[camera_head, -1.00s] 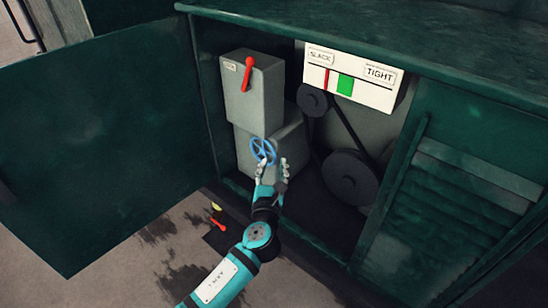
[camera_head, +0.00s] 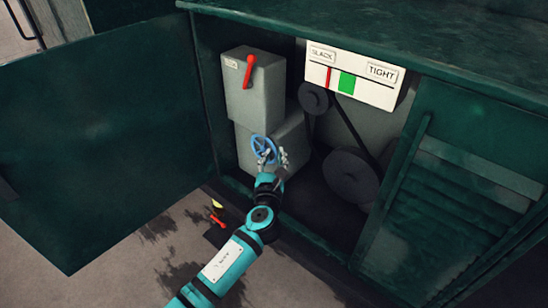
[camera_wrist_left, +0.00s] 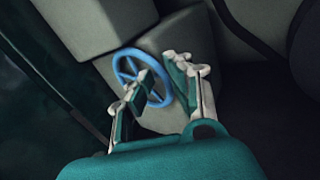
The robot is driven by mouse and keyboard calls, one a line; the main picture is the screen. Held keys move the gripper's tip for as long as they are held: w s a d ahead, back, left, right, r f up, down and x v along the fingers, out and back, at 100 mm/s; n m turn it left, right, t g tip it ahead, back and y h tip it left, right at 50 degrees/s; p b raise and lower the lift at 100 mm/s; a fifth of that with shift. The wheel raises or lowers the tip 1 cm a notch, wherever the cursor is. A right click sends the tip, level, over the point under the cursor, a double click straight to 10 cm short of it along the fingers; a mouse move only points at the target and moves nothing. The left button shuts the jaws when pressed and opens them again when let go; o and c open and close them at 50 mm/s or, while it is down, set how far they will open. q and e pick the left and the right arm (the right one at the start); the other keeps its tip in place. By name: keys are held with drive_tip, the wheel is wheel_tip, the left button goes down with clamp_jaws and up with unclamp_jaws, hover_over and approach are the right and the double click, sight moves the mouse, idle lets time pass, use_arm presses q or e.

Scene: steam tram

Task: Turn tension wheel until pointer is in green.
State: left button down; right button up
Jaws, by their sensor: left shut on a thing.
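The blue tension wheel (camera_head: 262,147) sits on a grey box inside the green cabinet. It also shows in the left wrist view (camera_wrist_left: 122,62). My left gripper (camera_head: 271,155) is at the wheel's lower right side, shut on its rim; in the left wrist view its fingers (camera_wrist_left: 160,75) straddle the rim. The gauge (camera_head: 375,88) reads SLACK at left and TIGHT at right. Its red pointer (camera_head: 329,78) stands left of the green band (camera_head: 347,83), outside it. My right gripper is not in view.
A grey box with a red lever (camera_head: 249,72) is above the wheel. Belt pulleys (camera_head: 351,176) are to the right. An open green door (camera_head: 100,150) is at left and a louvred panel (camera_head: 465,180) at right. A small red-handled item (camera_head: 218,221) is low in front.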

use_arm(q)
drive_tip(key=shift+s+d+f+m+t+b, duration=0.1)
drive_tip(key=shift+d+f+m+t+b, duration=0.3)
drive_tip(key=shift+b, duration=0.7)
drive_tip(key=shift+a+m, duration=0.15)
drive_tip(key=shift+m, duration=0.15)
drive_tip(key=shift+r, duration=0.15)
drive_tip(key=c, duration=1.5)
unclamp_jaws()
drive_tip(key=shift+o, duration=0.4)
drive_tip(key=shift+s, duration=0.2)
drive_tip(key=s, duration=1.1)
drive_tip(key=shift+s+a+f, duration=0.2)
drive_tip(key=shift+s+f, duration=0.1)
drive_tip(key=shift+f, duration=0.15)
